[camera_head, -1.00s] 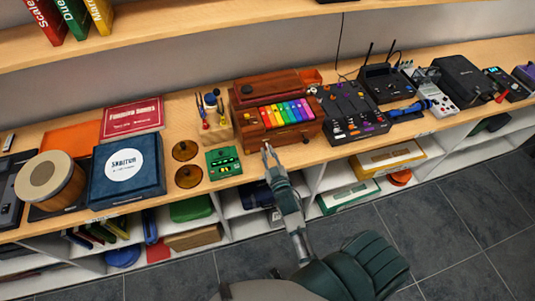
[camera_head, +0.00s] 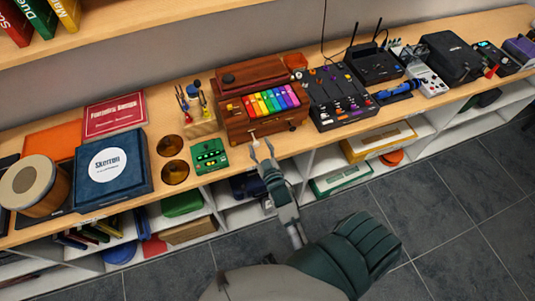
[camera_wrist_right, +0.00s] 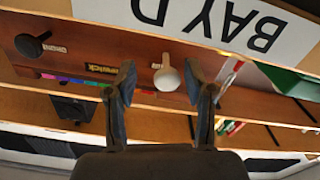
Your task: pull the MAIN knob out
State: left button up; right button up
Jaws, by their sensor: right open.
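The wooden keyboard instrument (camera_head: 235,121) with rainbow keys stands on the shelf top. Its front carries a pale knob (camera_head: 253,136) and a dark knob (camera_head: 292,127). In the right wrist view the picture is upside down; the pale knob (camera_wrist_right: 166,76) shows between the fingertips, and the dark knob (camera_wrist_right: 32,45) is at the left. The small labels beside both knobs are too small to read surely. My right gripper (camera_head: 262,151) is open in front of the pale knob, with its fingers (camera_wrist_right: 161,88) on either side; whether they touch it I cannot tell. My left gripper is not in view.
A green box (camera_head: 209,156) and two brown discs (camera_head: 173,159) lie left of the instrument. A black mixer (camera_head: 343,108) stands close to its right. Below the shelf edge are compartments with boxes (camera_head: 378,141). The floor in front is clear.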

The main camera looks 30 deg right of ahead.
jog(key=shift+v, duration=5.55)
jog(key=s+a+f+g+y, duration=0.2)
jog(key=a+f, duration=0.1)
jog(key=f, duration=0.8)
jog(key=s+a+f+n+g+y, duration=0.1)
jog(key=s+a+f+g, duration=0.15)
jog(key=f, duration=0.85)
jog(key=s+a+f+g+y, duration=0.2)
jog(key=f+g, duration=0.1)
jog(key=f, duration=0.9)
jog(key=s+a+f+n+g, duration=0.1)
jog(key=s+f+g, duration=0.4)
jog(key=s+f, duration=0.9)
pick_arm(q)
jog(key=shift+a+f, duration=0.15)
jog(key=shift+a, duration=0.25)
pick_arm(e)
jog(key=s+d+f+g, duration=0.2)
jog(key=s+f, duration=0.1)
jog(key=s, duration=0.4)
jog(key=s+d+f+g, duration=0.2)
jog(key=s, duration=0.4)
jog(key=shift+s+d+f+h, duration=0.25)
jog(key=shift+s+f+h, duration=0.05)
jog(key=shift+s+f, duration=0.1)
